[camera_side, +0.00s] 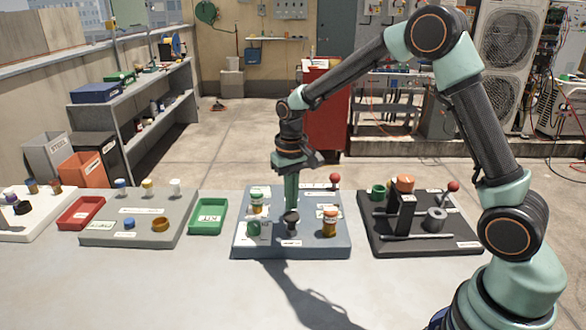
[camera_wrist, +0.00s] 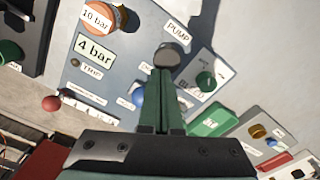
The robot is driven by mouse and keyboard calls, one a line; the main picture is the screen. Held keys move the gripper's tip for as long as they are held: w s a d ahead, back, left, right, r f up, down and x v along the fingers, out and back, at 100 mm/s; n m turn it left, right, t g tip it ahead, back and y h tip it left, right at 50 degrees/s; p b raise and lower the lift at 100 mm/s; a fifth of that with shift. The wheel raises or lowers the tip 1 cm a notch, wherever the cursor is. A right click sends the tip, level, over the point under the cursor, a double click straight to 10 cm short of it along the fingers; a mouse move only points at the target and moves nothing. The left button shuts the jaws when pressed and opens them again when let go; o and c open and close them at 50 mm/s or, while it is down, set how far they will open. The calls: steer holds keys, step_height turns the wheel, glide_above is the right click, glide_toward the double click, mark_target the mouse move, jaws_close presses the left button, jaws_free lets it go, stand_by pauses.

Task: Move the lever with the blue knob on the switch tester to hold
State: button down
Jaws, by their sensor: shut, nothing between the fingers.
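The blue-grey panel (camera_side: 325,250) stands mid-table and carries several knobs and labels; it fills much of the wrist view (camera_wrist: 130,55). I take it for the switch tester. A blue knob (camera_wrist: 137,97) shows in the wrist view, just left of my fingers, which partly cover it. I cannot make it out in the side view. My gripper (camera_side: 291,207) points down over the panel with its fingers shut and empty. In the wrist view its tips (camera_wrist: 160,70) are close to a dark grey knob (camera_wrist: 167,56); contact is unclear. The "hold" marking is not readable.
The panel also bears a red-knobbed lever (camera_side: 335,178), an amber knob (camera_side: 330,216) and a green knob (camera_wrist: 205,82). A green tray (camera_side: 208,216) and grey board (camera_side: 180,235) lie left. A black board (camera_side: 420,248) with upright parts stands right. The front table is clear.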

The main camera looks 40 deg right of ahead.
steer(key=shift+w+d, duration=0.1)
stand_by(0.3)
steer(key=shift+w+d, duration=0.55)
steer(key=shift+s+a, duration=0.1)
stand_by(0.4)
steer(key=shift+s+a, duration=0.35)
step_height(320, 180, up, 7)
stand_by(0.8)
